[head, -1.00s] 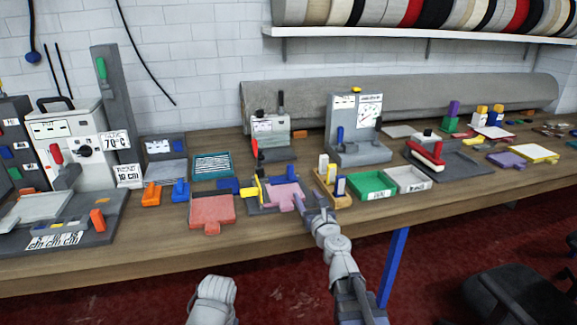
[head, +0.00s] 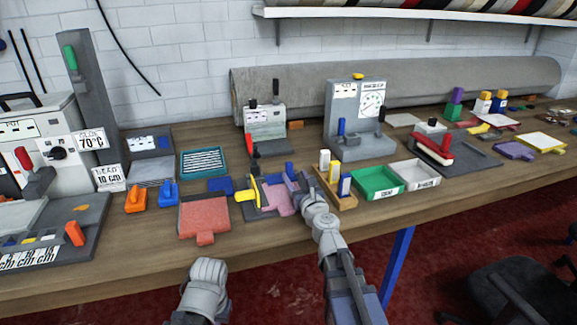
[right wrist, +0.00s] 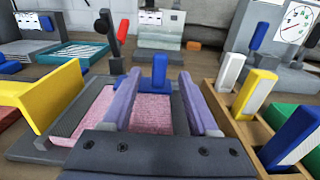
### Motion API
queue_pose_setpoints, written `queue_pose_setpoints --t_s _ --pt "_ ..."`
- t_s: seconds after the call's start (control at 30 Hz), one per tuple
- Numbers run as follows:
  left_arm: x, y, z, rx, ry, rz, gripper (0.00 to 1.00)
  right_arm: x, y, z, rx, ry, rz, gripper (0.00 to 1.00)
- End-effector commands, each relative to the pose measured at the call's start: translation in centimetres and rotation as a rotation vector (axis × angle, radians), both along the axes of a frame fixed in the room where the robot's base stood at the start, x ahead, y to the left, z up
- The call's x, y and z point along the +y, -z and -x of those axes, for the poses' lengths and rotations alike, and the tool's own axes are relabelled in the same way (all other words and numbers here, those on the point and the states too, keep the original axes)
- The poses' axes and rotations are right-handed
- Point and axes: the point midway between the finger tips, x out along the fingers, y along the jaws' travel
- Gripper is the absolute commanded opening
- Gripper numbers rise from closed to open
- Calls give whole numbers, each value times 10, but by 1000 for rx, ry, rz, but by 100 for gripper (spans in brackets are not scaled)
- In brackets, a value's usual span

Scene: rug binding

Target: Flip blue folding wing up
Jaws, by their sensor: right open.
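The folding fixture is a dark grey plate (head: 256,213) with a pink carpet piece (head: 280,203) on it. Its yellow wing (right wrist: 52,98) stands tilted up on the left side. A blue part (right wrist: 159,72) with an upright tab stands at the fixture's far edge; it also shows in the head view (head: 291,169). Whether its wing lies flat is hard to tell. My right gripper (right wrist: 156,88) is open and empty, its lavender fingers reaching over the pink carpet on either side of the blue tab, with no visible contact.
A wooden holder (head: 343,199) with several coloured blocks stands close on the right. Green (head: 376,190) and white trays (head: 414,178) lie beyond it. A red pad (head: 204,216) lies to the left. A grey machine (head: 265,132) stands behind.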

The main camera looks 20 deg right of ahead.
Motion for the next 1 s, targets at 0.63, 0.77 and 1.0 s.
queue_pose_setpoints --t_s 0.63,0.77,1.0 --pt "0 0 0 0 0 0 0 2 0 -72 0 0 0 60" --pt "0 0 0 0 0 0 0 3 0 -71 0 0 0 60" --pt "0 0 0 0 0 0 0 3 0 -71 0 0 0 36"
